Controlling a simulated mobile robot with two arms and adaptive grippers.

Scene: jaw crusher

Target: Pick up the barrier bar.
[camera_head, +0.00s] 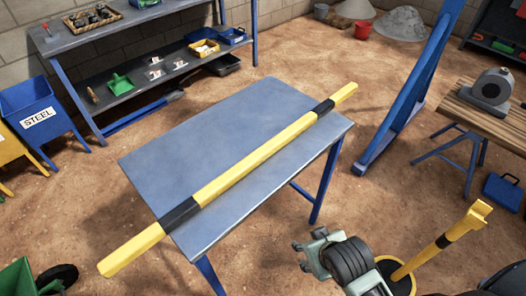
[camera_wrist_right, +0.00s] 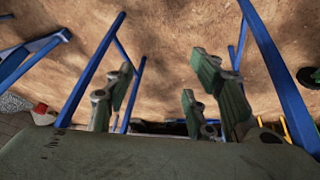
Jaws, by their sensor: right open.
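The barrier bar (camera_head: 235,175) is a long yellow square bar with two black bands. It lies diagonally across the blue-grey table (camera_head: 160,150), and both ends stick out past the table's edges. My right gripper (camera_head: 305,256) is in front of the table at the lower right in the head view, apart from the bar. Its fingers also show in the right wrist view (camera_wrist_right: 163,85), spread open with nothing between them. The bar cannot be made out in the right wrist view. My left gripper is not in view.
A blue slanted frame (camera_head: 405,100) rises right of the table. A wooden bench (camera_head: 500,115) carries a grey machine part. Shelving (camera_head: 75,42) stands behind. Dirt floor surrounds the table.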

